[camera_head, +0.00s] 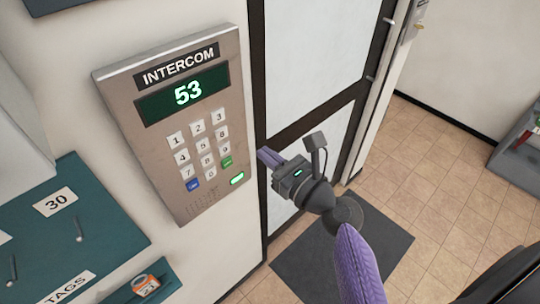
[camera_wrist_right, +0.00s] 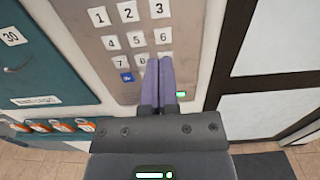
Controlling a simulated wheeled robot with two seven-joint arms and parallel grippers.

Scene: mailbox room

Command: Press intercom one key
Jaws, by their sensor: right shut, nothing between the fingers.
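The intercom (camera_head: 168,110) is a metal panel on the wall, with a green display reading 53. Below the display is a keypad with white number keys, a blue key (camera_head: 193,185) and a green key (camera_head: 227,162). The 1 key (camera_head: 177,140) is at the keypad's top left; it also shows in the right wrist view (camera_wrist_right: 98,16). My right gripper (camera_head: 264,155) is shut and empty, to the right of the keypad in the head view. In the right wrist view its purple fingers (camera_wrist_right: 161,75) cover part of the keypad's lower right. My left gripper is not in view.
A teal board (camera_head: 100,228) with a 30 label and hooks is left of the intercom. An orange tag (camera_head: 145,284) lies below it. A dark-framed door (camera_head: 310,130) stands right of the intercom. Tiled floor (camera_head: 440,160) and a dark mat (camera_head: 300,268) lie below.

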